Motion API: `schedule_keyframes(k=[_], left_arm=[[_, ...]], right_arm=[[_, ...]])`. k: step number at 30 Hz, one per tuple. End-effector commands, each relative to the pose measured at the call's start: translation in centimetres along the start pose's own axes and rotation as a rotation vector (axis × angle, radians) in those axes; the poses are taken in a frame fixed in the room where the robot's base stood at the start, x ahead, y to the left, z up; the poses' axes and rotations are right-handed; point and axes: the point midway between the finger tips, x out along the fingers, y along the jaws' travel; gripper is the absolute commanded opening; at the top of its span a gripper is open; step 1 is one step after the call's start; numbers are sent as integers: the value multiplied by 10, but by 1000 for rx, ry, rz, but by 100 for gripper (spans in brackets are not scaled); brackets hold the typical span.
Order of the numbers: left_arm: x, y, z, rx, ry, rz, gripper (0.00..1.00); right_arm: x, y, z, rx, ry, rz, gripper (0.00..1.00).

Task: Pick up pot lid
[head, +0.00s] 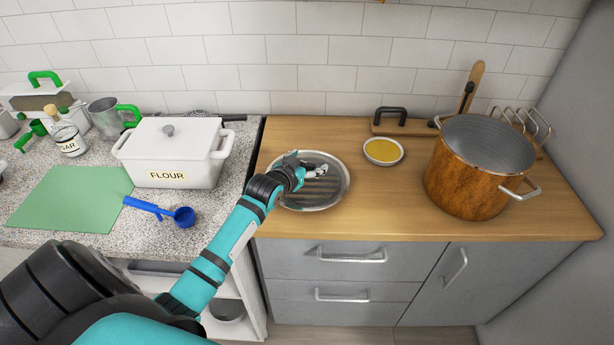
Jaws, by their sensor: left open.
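The pot lid (336,192), a round silver disc with a raised rim, lies flat on the wooden counter. My left gripper (318,171) is open above the middle of the lid, and my wrist hides its left part. Whether the fingers touch the lid, or have its handle between them, I cannot tell. A large copper-coloured pot (467,182) with silver side handles stands on the counter to the right. My right gripper is not in view.
A small bowl of yellow contents (383,152) stands right of the lid. A black-handled item (390,116) is behind it. The white flour container (174,152) and blue scoop (184,217) are on the speckled counter at left. The wood before the pot is clear.

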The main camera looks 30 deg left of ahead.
Motion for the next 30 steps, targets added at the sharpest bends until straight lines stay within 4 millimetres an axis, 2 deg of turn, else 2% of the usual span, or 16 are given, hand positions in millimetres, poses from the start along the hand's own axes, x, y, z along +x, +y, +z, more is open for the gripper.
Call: schedule_keyframes(k=[2, 17, 30], left_arm=[[0, 0, 0, 0, 0, 0, 67], [0, 0, 0, -1, -1, 0, 2], [-2, 0, -5, 0, 6, 0, 0]], right_arm=[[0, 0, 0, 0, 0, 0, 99], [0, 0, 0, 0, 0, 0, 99], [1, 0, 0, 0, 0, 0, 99]])
